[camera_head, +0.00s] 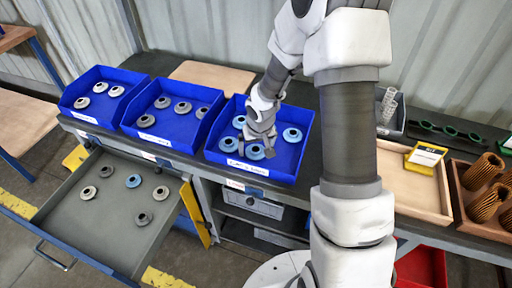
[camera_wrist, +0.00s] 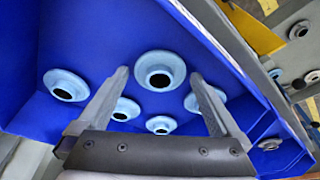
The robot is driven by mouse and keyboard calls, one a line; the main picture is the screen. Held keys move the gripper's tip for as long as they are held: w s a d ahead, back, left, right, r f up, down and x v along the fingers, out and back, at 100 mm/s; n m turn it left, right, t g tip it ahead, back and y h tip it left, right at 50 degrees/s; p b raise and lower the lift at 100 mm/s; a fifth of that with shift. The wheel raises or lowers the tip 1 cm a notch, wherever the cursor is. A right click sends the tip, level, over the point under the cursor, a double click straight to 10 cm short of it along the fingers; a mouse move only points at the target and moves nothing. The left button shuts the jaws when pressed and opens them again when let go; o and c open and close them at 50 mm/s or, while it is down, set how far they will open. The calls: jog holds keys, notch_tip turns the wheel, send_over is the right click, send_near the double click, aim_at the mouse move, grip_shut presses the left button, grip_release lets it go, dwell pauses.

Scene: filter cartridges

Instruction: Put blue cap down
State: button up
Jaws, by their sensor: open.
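Several light-blue caps lie in the right-hand blue bin (camera_head: 297,170) on the bench. One blue cap (camera_wrist: 160,70) shows between my fingertips in the wrist view, and I see no finger touching it. Other blue caps lie around it, such as one at the left (camera_wrist: 65,85) and one at the right (camera_head: 292,134). My gripper (camera_head: 260,146) is open and reaches down into this bin; it also shows in the wrist view (camera_wrist: 160,76). The arm hides part of the bin floor. Another blue cap (camera_head: 133,181) lies in the open drawer among grey caps.
Two more blue bins, left (camera_head: 88,106) and middle (camera_head: 168,122), hold grey caps. The pulled-out drawer (camera_head: 105,208) holds several caps. At right are a wooden tray (camera_head: 398,189) with a yellow box (camera_head: 424,158) and brown ribbed cartridges (camera_head: 483,171). Bin walls surround my gripper.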

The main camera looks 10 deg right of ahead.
jog(key=s+d+r+h+p, duration=0.1)
jog(key=s+r, duration=0.3)
jog(key=r, duration=0.4)
jog(key=s+r+t+p, duration=0.1)
jog(key=s+r, duration=0.2)
jog(key=r, duration=0.6)
jog(key=s+d+r+h+p, duration=0.1)
jog(key=s+r, duration=0.3)
jog(key=r, duration=0.4)
jog(key=s+a+r+y, duration=0.1)
jog(key=s+r, duration=0.2)
jog(key=s, duration=0.3)
jog(key=s+a+r+t+y, duration=0.1)
jog(key=s+r, duration=0.3)
jog(key=s, duration=0.3)
jog(key=shift+r, duration=0.2)
jog(key=shift+a, duration=0.15)
